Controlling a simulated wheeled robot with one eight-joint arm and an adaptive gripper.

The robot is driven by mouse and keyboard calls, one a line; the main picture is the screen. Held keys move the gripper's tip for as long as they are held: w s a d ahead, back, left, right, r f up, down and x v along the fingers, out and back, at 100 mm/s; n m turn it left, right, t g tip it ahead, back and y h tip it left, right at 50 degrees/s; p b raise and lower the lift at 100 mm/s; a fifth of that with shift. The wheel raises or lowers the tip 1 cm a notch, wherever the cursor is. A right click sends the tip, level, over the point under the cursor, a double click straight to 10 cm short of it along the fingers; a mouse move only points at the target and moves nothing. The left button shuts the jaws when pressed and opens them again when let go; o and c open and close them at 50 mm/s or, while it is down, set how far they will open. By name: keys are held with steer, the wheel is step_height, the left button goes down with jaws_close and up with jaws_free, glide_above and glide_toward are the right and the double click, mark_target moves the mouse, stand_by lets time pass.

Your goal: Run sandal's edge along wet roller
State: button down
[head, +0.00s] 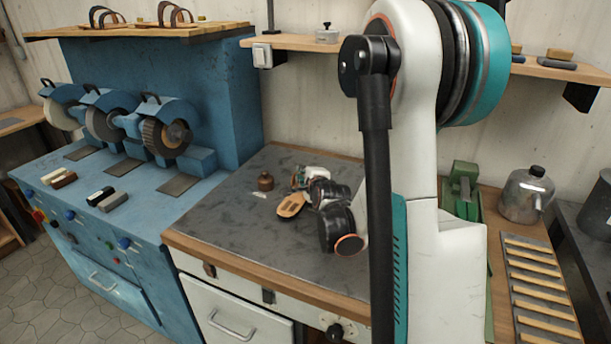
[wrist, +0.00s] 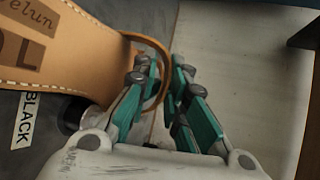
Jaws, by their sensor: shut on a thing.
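The tan leather sandal (wrist: 75,50) fills the upper left of the wrist view, with stamped letters on its dark patches. My gripper (wrist: 160,85) is shut on its thin strap loop, which curves between the fingers. In the head view a tan sole shape, seemingly the sandal (head: 291,205), shows left of my gripper (head: 299,178) over the grey bench top. A label reading BLACK (wrist: 25,118) lies below the sandal in the wrist view.
The blue grinder bench (head: 150,205) with several wheels is at the left. A green device (head: 463,185), a metal kettle (head: 526,195) and a slatted rack (head: 540,290) are at the right.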

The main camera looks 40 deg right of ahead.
steer(key=shift+a, duration=0.2)
steer(key=shift+a, duration=0.3)
steer(key=shift+a, duration=0.1)
steer(key=shift+a, duration=0.35)
steer(key=shift+s+a, duration=0.2)
steer(key=shift+a, duration=0.2)
stand_by(0.8)
steer(key=shift+s+a, duration=0.1)
steer(key=shift+a, duration=0.2)
steer(key=shift+a, duration=0.15)
steer(key=shift+w+a+b, duration=0.15)
steer(key=shift+w+b, duration=0.1)
steer(key=shift+b, duration=0.1)
stand_by(0.7)
